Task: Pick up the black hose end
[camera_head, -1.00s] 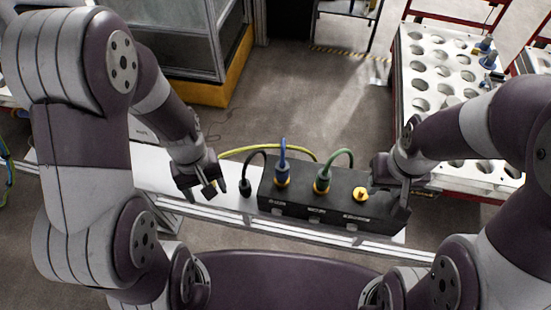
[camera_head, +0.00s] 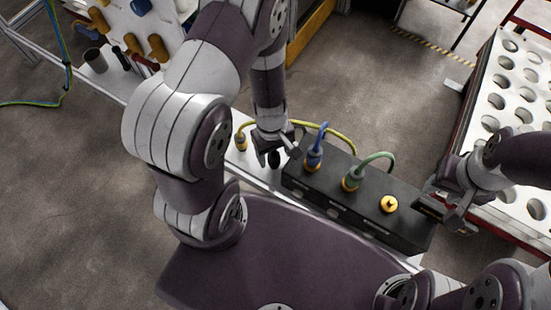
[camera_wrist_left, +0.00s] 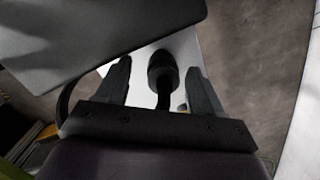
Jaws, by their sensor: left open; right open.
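The black hose end (camera_head: 274,159) stands upright on the pale bench, left of the black box. My left gripper (camera_head: 277,149) is right at it, with its fingers apart. In the left wrist view the black hose end (camera_wrist_left: 162,72) lies between the two fingers of my left gripper (camera_wrist_left: 160,82), with a visible gap on each side. Its hose runs down behind the gripper's palm. My right gripper (camera_head: 440,207) is open and empty, by the right end of the black box.
A white rack with round holes (camera_head: 506,90) is at the right.

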